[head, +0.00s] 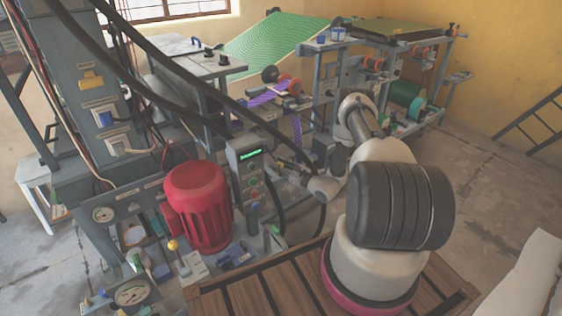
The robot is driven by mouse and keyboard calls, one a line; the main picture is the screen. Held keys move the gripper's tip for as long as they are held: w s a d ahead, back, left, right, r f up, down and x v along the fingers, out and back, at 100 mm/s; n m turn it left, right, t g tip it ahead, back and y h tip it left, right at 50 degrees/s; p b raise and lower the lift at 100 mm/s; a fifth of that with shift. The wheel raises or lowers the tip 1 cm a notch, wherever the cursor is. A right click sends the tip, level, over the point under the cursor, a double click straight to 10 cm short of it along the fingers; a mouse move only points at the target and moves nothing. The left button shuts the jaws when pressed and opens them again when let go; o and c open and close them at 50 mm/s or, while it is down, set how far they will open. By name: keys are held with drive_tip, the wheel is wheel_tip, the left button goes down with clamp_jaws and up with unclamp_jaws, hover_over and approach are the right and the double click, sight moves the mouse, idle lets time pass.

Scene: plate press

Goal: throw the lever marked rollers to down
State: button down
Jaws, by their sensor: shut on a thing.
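My gripper (284,172) is at the machine, just right of the control box with the green display (248,156). My arm comes down to it from the right. It is shut on what seems to be a lever there. The fingertips are small and dark, and the lever is mostly hidden, so its position and its marking cannot be read. Another lever with a yellow knob (173,245) stands at the front left of the red motor (200,205), apart from my gripper.
Thick black cables (165,100) cross from the upper left toward my gripper. A slatted wooden platform (245,298) lies in front. Gauges (131,293) stand at the lower left. A green sheet (275,45) and roller frames fill the back. Concrete floor (490,170) is clear at right.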

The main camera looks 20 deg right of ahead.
drive_tip(key=shift+w+a+f, duration=0.1)
drive_tip(key=shift+w+f, duration=0.2)
drive_tip(key=shift+f, duration=0.35)
drive_tip(key=shift+w+a+f, duration=0.1)
drive_tip(key=shift+w+f, duration=0.15)
drive_tip(key=shift+f, duration=0.4)
drive_tip(key=c, duration=1.2)
unclamp_jaws()
drive_tip(key=shift+w+f, duration=0.1)
drive_tip(key=shift+o, duration=0.2)
drive_tip(key=v, duration=1.2)
drive_tip(key=shift+d, duration=0.1)
